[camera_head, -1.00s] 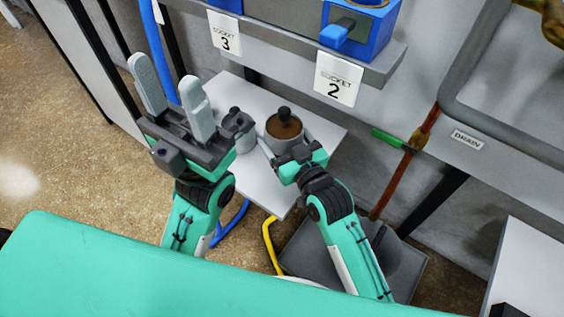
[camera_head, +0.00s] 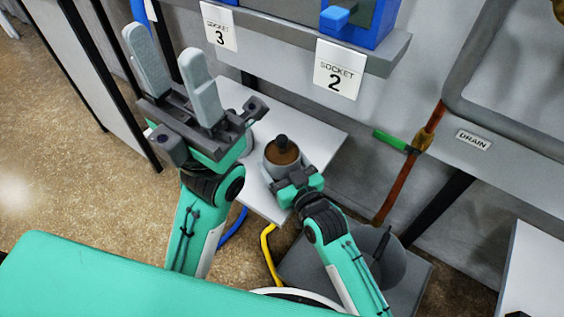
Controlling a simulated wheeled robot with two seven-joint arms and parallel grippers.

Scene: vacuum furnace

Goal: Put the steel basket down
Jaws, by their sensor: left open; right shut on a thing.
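The steel basket (camera_head: 272,166) is a small round grey vessel with a brown top and a dark knob, near the middle of the camera_head view. My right gripper (camera_head: 286,181) is shut on its near side. The basket looks upright over the small white table (camera_head: 318,137); I cannot tell whether its base touches the top. My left gripper (camera_head: 172,88) is open and empty, its two pale fingers pointing up, left of the basket. It hides part of the table's left side and most of a small grey object there.
A shelf with SOCKET 3 (camera_head: 219,27) and SOCKET 2 (camera_head: 338,77) labels and a blue device (camera_head: 358,22) overhangs the table's back. A DRAIN label (camera_head: 473,140), red pipe and green handle (camera_head: 391,141) are right. A grey bin (camera_head: 385,262) stands low right. The table's right part is bare.

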